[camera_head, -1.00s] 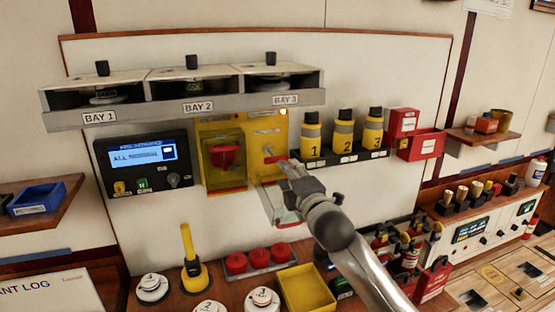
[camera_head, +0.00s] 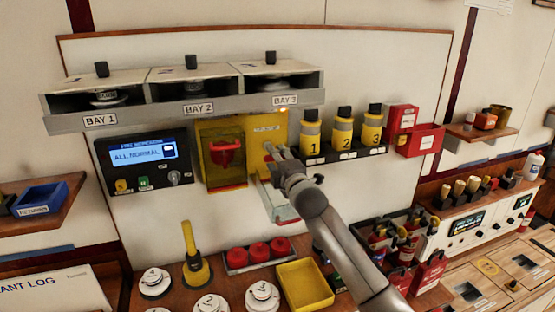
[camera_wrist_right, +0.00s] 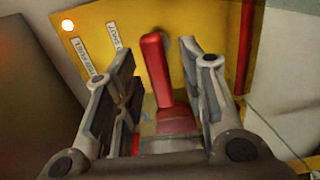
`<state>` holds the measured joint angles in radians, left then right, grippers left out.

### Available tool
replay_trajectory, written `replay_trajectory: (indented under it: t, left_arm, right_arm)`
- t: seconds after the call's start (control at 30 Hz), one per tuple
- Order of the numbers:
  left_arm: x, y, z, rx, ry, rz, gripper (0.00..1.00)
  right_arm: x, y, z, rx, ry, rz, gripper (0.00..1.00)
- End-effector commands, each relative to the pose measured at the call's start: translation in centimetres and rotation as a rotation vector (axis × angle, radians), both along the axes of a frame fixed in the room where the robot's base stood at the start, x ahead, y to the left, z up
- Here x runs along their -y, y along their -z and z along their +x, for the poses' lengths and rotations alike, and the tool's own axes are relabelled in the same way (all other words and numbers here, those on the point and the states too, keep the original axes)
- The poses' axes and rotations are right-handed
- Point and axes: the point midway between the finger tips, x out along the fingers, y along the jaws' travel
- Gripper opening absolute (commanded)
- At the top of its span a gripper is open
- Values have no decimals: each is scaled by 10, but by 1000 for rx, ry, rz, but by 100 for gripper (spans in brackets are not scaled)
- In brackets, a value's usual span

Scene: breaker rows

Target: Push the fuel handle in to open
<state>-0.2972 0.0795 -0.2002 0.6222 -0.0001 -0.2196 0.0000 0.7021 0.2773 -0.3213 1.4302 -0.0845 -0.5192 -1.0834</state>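The fuel handle is a red lever (camera_wrist_right: 154,62) on a yellow panel (camera_wrist_right: 195,18), seen in the right wrist view. It stands upright between the fingers of my right gripper (camera_wrist_right: 160,85), which is open, with a gap visible on the left side. The handle's lower part runs down to a red base between the fingers. In the head view my right gripper (camera_head: 274,152) is at the yellow panel (camera_head: 265,128), largely covering the handle. A clear flap (camera_head: 278,208) hangs below the panel. My left gripper is not in view.
A red handle (camera_head: 226,153) sits in a yellow-framed box left of the panel. A display unit (camera_head: 145,160) reads ALL NORMAL. Yellow-black cylinders (camera_head: 342,133) stand right of the gripper.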

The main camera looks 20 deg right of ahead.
Motion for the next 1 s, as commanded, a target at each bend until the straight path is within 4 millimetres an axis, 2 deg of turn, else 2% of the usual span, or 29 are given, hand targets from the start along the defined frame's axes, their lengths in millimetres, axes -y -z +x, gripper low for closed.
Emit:
replay_trajectory:
  t: [0.13, 0.4, 0.43, 0.77, 1.0]
  left_arm:
    - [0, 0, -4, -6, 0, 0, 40]
    - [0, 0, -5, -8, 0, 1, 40]
    - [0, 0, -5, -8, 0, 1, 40]
    - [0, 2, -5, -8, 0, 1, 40]
    - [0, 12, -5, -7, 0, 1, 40]
  right_arm:
    - [0, 0, 0, 0, 0, 0, 36]
    - [0, 0, 0, 0, 0, 0, 2]
    - [0, 0, 0, 0, 0, 0, 0]
    - [0, 1, 3, -2, 0, 0, 0]
    - [-2, 2, 29, 0, 0, 2, 0]
